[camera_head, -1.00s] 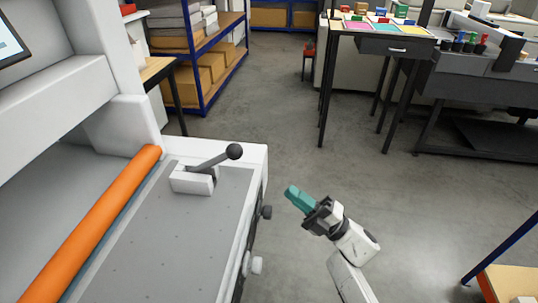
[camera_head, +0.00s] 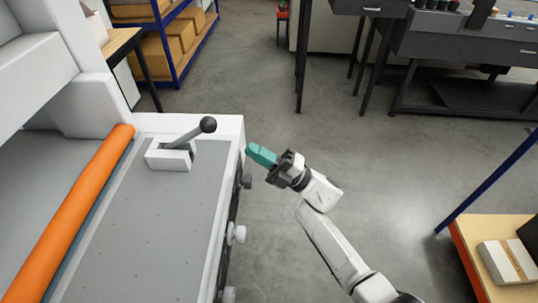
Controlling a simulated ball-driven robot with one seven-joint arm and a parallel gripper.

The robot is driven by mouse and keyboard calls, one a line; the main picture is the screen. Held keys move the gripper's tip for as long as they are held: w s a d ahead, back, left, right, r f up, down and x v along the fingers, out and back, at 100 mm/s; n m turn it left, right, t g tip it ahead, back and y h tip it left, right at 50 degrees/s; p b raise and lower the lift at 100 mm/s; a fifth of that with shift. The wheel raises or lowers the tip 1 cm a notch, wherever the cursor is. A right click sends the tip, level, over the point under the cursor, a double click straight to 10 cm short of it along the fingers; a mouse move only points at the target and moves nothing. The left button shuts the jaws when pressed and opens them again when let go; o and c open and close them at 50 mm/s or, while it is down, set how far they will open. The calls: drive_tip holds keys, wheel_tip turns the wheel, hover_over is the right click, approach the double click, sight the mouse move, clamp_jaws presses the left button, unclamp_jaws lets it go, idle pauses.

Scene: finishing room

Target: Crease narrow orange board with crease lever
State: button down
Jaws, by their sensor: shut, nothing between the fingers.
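The crease lever (camera_head: 192,134) stands on a white block at the far end of the grey machine bed. It is a dark, slanted rod with a black ball knob at its raised right end. My gripper (camera_head: 260,154) has teal fingers that are shut and empty. It is in the air just right of the machine's right edge, apart from the lever, pointing left towards it. A long orange cylinder (camera_head: 75,205) lies along the bed's left side. I cannot make out a separate flat orange board.
The grey machine bed (camera_head: 150,225) is bare in front of the lever. Knobs (camera_head: 236,233) stick out from the machine's right side. A wooden-topped shelf (camera_head: 470,235) with a small stack stands at right. Desks and shelving are at the back. Grey floor between is clear.

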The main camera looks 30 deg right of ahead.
drive_tip(key=p+x, duration=0.1)
drive_tip(key=x, duration=0.7)
drive_tip(key=shift+p, duration=0.4)
